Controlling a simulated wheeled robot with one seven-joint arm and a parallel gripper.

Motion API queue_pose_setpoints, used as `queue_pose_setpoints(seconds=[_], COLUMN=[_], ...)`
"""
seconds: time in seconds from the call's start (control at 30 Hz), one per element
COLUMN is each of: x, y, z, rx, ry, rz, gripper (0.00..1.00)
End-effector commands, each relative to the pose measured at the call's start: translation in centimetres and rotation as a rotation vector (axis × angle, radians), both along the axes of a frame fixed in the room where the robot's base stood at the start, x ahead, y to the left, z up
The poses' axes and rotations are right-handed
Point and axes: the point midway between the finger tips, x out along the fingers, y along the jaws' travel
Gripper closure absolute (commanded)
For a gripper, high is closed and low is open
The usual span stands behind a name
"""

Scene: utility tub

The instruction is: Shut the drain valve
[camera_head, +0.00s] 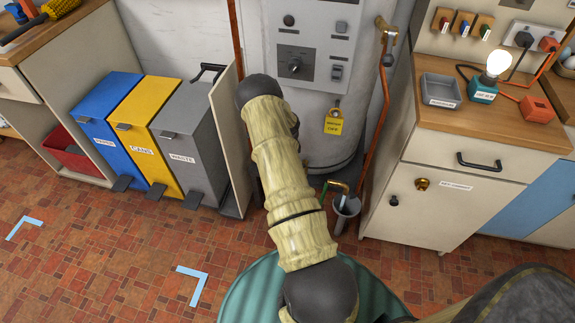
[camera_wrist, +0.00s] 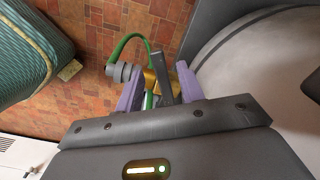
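The drain valve (camera_wrist: 152,82) is a brass fitting with a dark grey lever (camera_wrist: 162,72) in the wrist view. A green hose (camera_wrist: 124,47) curves away from it, with a grey round piece (camera_wrist: 122,72) beside it. My gripper (camera_wrist: 158,90) has its two purple fingers apart, one on each side of the valve and lever. I see no clear grip on the lever; contact is hard to tell. In the head view, the brass outlet (camera_head: 339,185) shows low by the tank, and my arm hides the gripper.
The white tank (camera_head: 310,125) stands directly behind the valve. A grey bucket (camera_head: 346,206) is below the outlet. Bins (camera_head: 188,140) stand on the left, and a cabinet (camera_head: 440,205) stands on the right. A ribbed teal drum (camera_head: 250,295) is near my arm.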

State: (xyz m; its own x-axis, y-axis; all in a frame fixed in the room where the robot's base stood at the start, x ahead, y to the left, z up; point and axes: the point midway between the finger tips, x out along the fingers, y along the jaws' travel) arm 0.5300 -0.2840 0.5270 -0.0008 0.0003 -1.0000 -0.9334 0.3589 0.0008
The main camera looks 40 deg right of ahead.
Motion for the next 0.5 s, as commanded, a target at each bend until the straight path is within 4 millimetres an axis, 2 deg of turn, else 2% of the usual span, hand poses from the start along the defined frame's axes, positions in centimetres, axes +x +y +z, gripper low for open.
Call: queue_pose_setpoints(seconds=[0.3, 0.5], x=[0.0, 0.0], y=[0.0, 0.0], z=[6.2, 9.5], rx=[0.000, 0.000], ry=[-0.002, -0.001], rz=[0.000, 0.000], gripper=[0.62, 0.62])
